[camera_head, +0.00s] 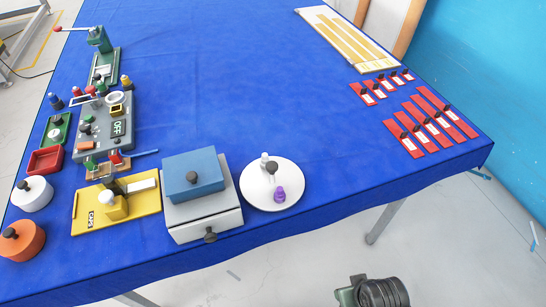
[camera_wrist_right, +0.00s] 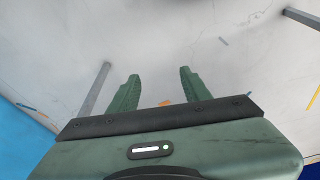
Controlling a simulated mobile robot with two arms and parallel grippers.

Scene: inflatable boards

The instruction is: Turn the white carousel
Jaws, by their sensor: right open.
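The white carousel (camera_head: 257,192) is a round white disc on the blue table near its front edge, in the head view. A small white and grey peg (camera_head: 268,163) stands near its back, and a purple knob (camera_head: 279,194) is near its front. My right gripper (camera_wrist_right: 158,80) shows in the right wrist view with its two green fingers apart and nothing between them. It points at the grey floor, with no carousel in that view. A green and black part of my arm shows at the bottom of the head view, away from the table. My left gripper is not in view.
A grey box with a blue lid (camera_head: 194,173) and a drawer stands just left of the carousel. A yellow base (camera_head: 88,213) and several devices fill the table's left side. Red labelled strips (camera_head: 443,114) lie at the right. The middle of the blue table (camera_head: 230,90) is clear.

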